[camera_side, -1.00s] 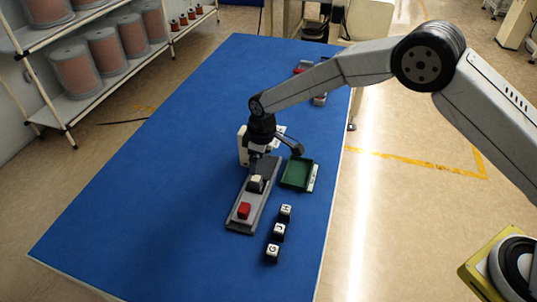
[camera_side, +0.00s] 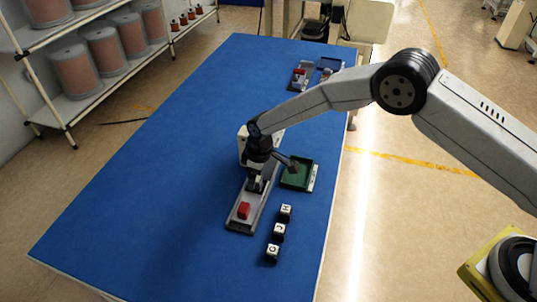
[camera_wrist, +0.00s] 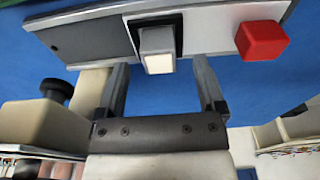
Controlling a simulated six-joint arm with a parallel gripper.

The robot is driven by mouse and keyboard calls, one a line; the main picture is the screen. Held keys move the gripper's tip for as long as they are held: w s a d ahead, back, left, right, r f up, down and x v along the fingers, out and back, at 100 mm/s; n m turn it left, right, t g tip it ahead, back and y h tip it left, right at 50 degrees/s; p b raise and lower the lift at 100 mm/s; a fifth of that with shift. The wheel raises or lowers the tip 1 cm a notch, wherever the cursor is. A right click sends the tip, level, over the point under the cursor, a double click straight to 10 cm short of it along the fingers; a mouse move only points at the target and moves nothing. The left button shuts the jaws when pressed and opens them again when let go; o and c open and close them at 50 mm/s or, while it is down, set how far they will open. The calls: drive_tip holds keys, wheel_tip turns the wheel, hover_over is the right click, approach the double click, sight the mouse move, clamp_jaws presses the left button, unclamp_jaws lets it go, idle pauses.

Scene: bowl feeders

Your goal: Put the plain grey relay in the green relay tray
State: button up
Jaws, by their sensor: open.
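The relay with a plain pale top and grey sides (camera_wrist: 157,52) sits on the grey rail (camera_wrist: 90,37), left of a red block (camera_wrist: 261,40) in the wrist view. In the side view the red block (camera_side: 244,210) shows on the rail (camera_side: 240,227), while my gripper mostly hides the relay. My gripper (camera_wrist: 161,64) is open, with one finger on each side of the relay and a visible gap at both. In the side view my gripper (camera_side: 256,186) is low over the rail. The green tray (camera_side: 298,174) stands right of the rail and looks empty where visible.
Several items stand near: black blocks with white lettered tops (camera_side: 279,231) in a row right of the rail, and a white unit (camera_side: 243,142) behind my gripper. Another rail (camera_side: 301,75) and a blue tray (camera_side: 330,66) lie at the far end. The blue table's left is clear.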

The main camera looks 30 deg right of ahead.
drive_tip(key=shift+w+f, duration=0.1)
drive_tip(key=shift+f, duration=0.7)
drive_tip(key=shift+c, duration=0.2)
clamp_jaws()
drive_tip(key=shift+r, duration=0.15)
drive_tip(key=shift+r, duration=0.75)
drive_tip(key=s+d+r, duration=0.2)
drive_tip(key=s+r, duration=0.3)
drive_tip(key=s, duration=0.1)
drive_tip(key=s+d+r, duration=0.2)
drive_tip(key=s+r, duration=0.4)
drive_tip(key=s, duration=0.1)
drive_tip(key=shift+s+d+r, duration=0.15)
drive_tip(key=shift+d, duration=0.1)
